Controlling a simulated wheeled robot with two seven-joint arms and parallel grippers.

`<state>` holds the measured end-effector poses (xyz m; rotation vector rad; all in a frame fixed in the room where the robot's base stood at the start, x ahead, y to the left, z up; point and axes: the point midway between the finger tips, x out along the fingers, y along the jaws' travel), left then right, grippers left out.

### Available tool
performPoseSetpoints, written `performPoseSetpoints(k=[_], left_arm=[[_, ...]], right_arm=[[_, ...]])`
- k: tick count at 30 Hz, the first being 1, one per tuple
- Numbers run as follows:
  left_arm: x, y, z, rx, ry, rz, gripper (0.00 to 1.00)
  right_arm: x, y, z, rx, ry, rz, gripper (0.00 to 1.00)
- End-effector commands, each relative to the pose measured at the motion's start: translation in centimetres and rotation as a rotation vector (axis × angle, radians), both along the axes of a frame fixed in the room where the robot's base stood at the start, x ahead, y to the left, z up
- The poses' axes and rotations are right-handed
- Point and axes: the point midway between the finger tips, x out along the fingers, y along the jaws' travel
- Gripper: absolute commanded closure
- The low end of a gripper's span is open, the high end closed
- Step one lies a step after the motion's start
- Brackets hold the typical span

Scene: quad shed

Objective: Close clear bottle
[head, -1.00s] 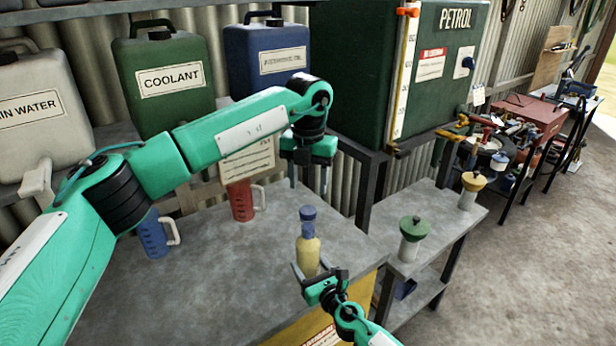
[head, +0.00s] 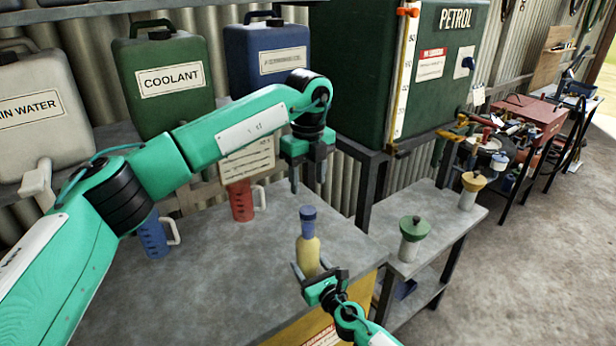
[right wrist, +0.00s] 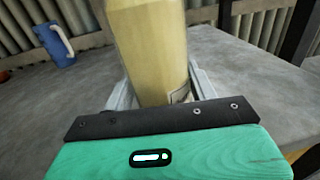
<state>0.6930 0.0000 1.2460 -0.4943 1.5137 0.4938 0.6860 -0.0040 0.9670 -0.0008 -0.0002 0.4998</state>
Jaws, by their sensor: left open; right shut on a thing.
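The clear bottle (head: 308,254) holds yellow liquid and stands upright near the front right of the grey bench. A blue cap (head: 308,213) sits on top of its neck; I cannot tell how tight it is. My right gripper (head: 319,269) is shut around the lower part of the bottle. In the right wrist view the yellow bottle body (right wrist: 150,50) stands between the fingers. My left gripper (head: 308,182) is open and empty, pointing down just above and behind the cap, apart from it.
A red jug (head: 241,201) and a blue jug (head: 152,238) stand farther back on the bench (head: 215,285). To the right, a lower stand holds a green-topped container (head: 411,240) and a yellow-topped one (head: 468,192). Large cans and a petrol tank (head: 360,80) stand behind. The bench's front middle is clear.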

Motion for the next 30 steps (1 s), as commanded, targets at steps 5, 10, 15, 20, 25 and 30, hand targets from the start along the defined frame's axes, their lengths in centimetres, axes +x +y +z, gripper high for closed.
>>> performPoseSetpoints(k=[5, 10, 15, 20, 25, 30], left_arm=[[0.0, 0.0, -0.1, 0.000, 0.000, -0.001, 0.48], [0.0, 0.0, -1.7, 0.000, 0.003, -0.002, 0.48], [-0.1, 0.0, -4.5, 0.001, 0.003, -0.003, 0.48], [0.0, 0.0, -6.6, 0.000, 0.001, -0.002, 0.48], [0.0, 0.0, -7.8, -0.001, 0.001, -0.002, 0.48], [0.0, 0.0, -8.0, 0.000, 0.000, -0.002, 0.48]], right_arm=[[0.0, 0.0, -0.1, 0.000, 0.001, 0.000, 1.00], [0.0, 0.0, -0.1, 0.000, 0.001, 0.000, 1.00], [0.0, 0.0, -0.1, 0.000, 0.001, 0.000, 1.00], [0.0, 0.0, -0.1, 0.000, 0.001, 0.000, 1.00], [0.0, 0.0, -0.1, 0.000, 0.001, 0.000, 1.00], [0.0, 0.0, -0.1, 0.000, 0.001, 0.000, 1.00]])
